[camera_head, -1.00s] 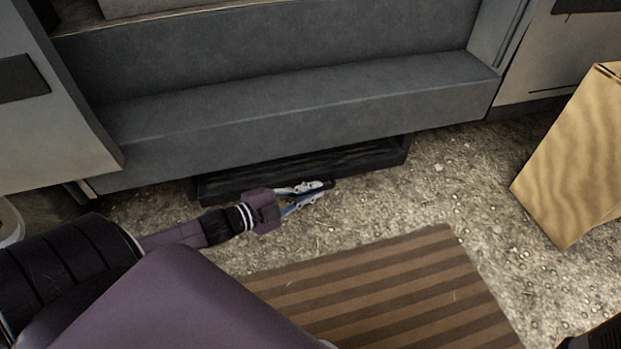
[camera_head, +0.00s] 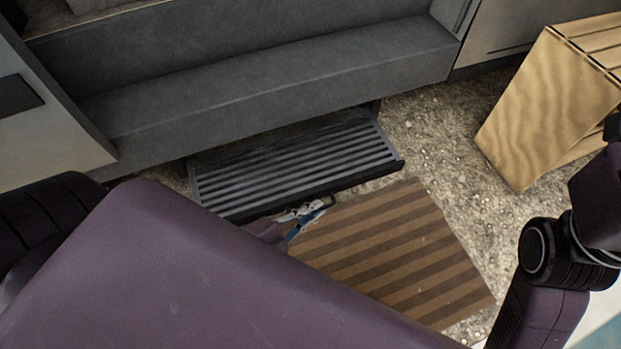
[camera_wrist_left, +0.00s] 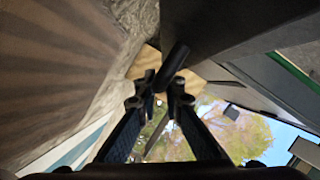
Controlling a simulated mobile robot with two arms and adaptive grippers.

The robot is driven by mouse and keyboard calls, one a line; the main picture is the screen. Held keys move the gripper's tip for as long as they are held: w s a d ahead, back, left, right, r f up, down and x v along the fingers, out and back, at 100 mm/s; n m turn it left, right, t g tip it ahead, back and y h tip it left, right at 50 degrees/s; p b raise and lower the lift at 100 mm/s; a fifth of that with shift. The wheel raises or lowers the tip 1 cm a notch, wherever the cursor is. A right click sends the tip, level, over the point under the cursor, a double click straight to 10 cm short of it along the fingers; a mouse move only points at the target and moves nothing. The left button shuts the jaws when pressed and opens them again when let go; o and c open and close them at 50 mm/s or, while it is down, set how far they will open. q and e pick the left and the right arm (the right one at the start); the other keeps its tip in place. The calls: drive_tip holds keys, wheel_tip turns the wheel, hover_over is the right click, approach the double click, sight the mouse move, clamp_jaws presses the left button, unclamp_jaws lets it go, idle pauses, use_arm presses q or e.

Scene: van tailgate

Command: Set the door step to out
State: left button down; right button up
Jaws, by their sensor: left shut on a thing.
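The door step (camera_head: 295,165) is a dark slatted tread below the van's grey sill. It extends out from under the van over the ground, its front edge near the striped mat. A dark handle (camera_head: 326,203) shows at its front edge. My left gripper (camera_head: 308,214) is at that front edge, shut on the handle; in the left wrist view a dark bar (camera_wrist_left: 172,68) lies at the fingertips. My purple left arm covers the lower left of the head view. The right arm shows at the right edge, but its gripper is out of frame.
A brown striped mat (camera_head: 392,255) lies on the gravel just in front of the step. A wooden crate (camera_head: 548,105) stands at the right. The grey van sill (camera_head: 270,85) runs above the step. Bare gravel (camera_head: 437,135) lies between step and crate.

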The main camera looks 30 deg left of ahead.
use_arm(q)
drive_tip(key=shift+s+d, duration=0.15)
drive_tip(key=shift+d, duration=0.05)
drive_tip(key=c, duration=2.3)
unclamp_jaws()
drive_tip(key=shift+r, duration=5.15)
